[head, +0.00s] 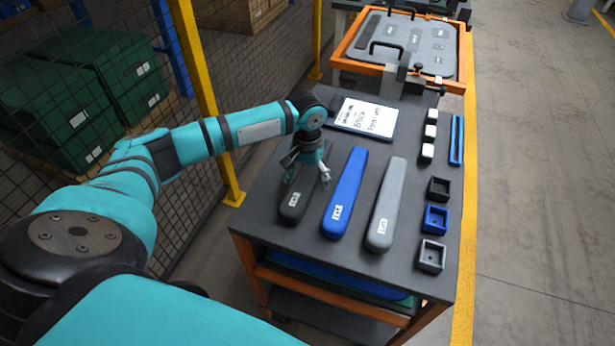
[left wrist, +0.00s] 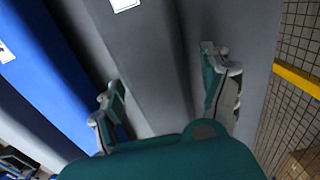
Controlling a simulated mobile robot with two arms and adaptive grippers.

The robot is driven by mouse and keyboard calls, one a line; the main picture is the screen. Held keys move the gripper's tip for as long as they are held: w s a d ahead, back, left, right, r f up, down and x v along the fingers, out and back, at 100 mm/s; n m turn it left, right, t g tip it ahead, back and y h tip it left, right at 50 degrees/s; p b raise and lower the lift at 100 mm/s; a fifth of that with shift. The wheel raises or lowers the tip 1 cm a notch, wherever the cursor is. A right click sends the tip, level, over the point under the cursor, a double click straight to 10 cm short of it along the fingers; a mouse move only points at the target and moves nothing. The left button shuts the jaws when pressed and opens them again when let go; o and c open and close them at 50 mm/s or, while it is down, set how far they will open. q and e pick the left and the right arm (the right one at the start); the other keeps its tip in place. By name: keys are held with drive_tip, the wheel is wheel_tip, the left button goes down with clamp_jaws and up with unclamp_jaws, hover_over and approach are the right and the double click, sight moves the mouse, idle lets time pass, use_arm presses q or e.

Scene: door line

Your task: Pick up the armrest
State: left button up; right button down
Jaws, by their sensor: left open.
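Three long armrests lie side by side on the dark table: a black armrest (head: 292,207), a blue armrest (head: 346,190) and a grey armrest (head: 387,205), each with a white label near its near end. My left gripper (head: 308,181) is open over the black armrest and hides part of its middle and far end. In the left wrist view the black armrest (left wrist: 140,50) runs between the two open fingers (left wrist: 164,90), one on each side. The blue armrest (left wrist: 40,75) shows to the left there. I cannot tell whether the fingers touch the black one. My right gripper is not in view.
The table (head: 310,245) also carries a tablet (head: 365,117), small white blocks (head: 430,132), blue strips (head: 456,140) and square holders (head: 436,218). An orange-framed fixture with a door panel (head: 415,45) stands beyond. A mesh fence with a yellow post (head: 208,95) is at the left.

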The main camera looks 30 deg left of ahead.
sight(307, 173)
use_arm(q)
drive_tip(key=c, duration=1.5)
drive_tip(key=shift+c, duration=0.2)
wheel_tip(307, 173, up, 11)
drive_tip(key=b, duration=0.2)
drive_tip(key=shift+f+b, duration=0.2)
drive_tip(key=shift+b, duration=0.15)
drive_tip(key=o, duration=0.9)
drive_tip(key=c, duration=0.8)
drive_tip(key=shift+f, duration=0.1)
